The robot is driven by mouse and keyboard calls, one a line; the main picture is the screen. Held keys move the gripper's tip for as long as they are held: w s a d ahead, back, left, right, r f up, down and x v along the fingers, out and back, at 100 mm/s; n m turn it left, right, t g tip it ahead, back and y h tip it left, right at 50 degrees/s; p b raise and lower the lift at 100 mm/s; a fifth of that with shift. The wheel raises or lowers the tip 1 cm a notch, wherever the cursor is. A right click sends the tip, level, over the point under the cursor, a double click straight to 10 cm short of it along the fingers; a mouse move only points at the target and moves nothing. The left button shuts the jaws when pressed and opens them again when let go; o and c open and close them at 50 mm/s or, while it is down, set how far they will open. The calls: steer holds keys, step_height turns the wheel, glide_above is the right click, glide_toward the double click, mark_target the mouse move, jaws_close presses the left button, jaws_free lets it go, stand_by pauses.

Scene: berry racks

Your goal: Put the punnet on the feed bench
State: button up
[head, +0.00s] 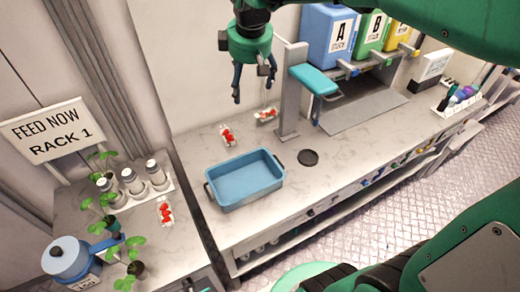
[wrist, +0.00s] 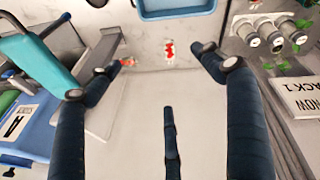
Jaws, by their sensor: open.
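Three small clear punnets of red berries show in the head view. One punnet (head: 228,135) lies on the bench (head: 205,150) behind the blue tub, and a second punnet (head: 266,114) lies to its right, near the grey post. A third punnet (head: 165,212) lies on the left-hand bench (head: 183,238). My gripper (head: 254,86) hangs open and empty above the main bench, higher than the punnets. In the wrist view my gripper (wrist: 160,72) has spread fingers, with one punnet (wrist: 168,50) and another punnet (wrist: 127,62) beyond them. I cannot tell which bench is the feed bench.
A blue tub (head: 245,202) stands on the main bench. A grey post (head: 291,95) with a teal arm stands right of my gripper. A "FEED NOW RACK 1" sign (head: 55,133), white-capped bottles (head: 133,182), seedlings and a blue can (head: 68,258) crowd the left.

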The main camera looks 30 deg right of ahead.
steer(key=s+a+f+m+t, duration=0.1)
steer(key=s+a+m, duration=0.2)
steer(key=s, duration=0.9)
steer(key=s+a+f+m+t, duration=0.1)
steer(key=s+a+m, duration=0.3)
steer(key=s, duration=0.8)
steer(key=shift+a+f+y, duration=0.4)
steer(key=shift+f, duration=0.25)
